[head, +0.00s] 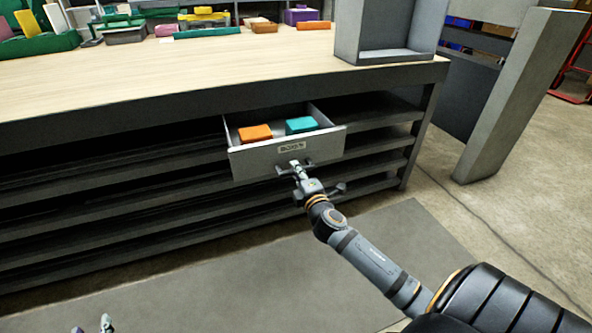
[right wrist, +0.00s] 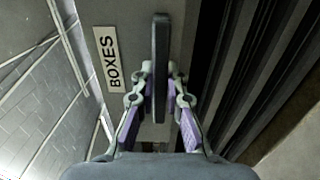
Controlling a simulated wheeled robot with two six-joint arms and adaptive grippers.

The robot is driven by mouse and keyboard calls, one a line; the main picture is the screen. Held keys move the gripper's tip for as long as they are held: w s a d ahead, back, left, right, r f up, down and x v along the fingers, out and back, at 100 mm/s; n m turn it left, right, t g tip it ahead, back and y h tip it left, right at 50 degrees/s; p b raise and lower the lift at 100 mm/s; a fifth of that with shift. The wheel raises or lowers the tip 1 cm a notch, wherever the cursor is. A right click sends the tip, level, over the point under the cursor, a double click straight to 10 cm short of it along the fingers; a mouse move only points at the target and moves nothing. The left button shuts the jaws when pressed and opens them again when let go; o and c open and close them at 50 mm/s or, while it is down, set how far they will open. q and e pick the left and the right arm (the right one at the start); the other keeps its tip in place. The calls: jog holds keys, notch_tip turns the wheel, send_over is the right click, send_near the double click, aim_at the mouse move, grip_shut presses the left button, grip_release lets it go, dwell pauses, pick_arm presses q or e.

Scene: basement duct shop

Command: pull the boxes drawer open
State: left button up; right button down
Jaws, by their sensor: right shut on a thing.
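The boxes drawer (head: 258,163) is a grey drawer under the workbench top, and it stands pulled out from the bench. An orange box (head: 254,132) and a teal box (head: 301,125) lie in it. Its front carries a BOXES label (head: 291,147), which also shows in the right wrist view (right wrist: 108,60). My right gripper (head: 297,168) is at the drawer front, shut on the dark bar handle (right wrist: 160,75), with a finger on each side of it. My left gripper (head: 92,327) shows only its fingertips at the bottom left, away from the drawer.
The wooden bench top (head: 130,78) holds bins and coloured boxes at the back and a grey open-fronted housing (head: 385,35) at the right. Dark shelves (head: 100,210) lie below. A grey upright panel (head: 520,100) stands at the right. The floor mat (head: 270,285) in front is clear.

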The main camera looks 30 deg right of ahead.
jog(key=c, duration=1.4)
grip_release()
jog(key=shift+o, duration=0.2)
jog(key=v, duration=1.2)
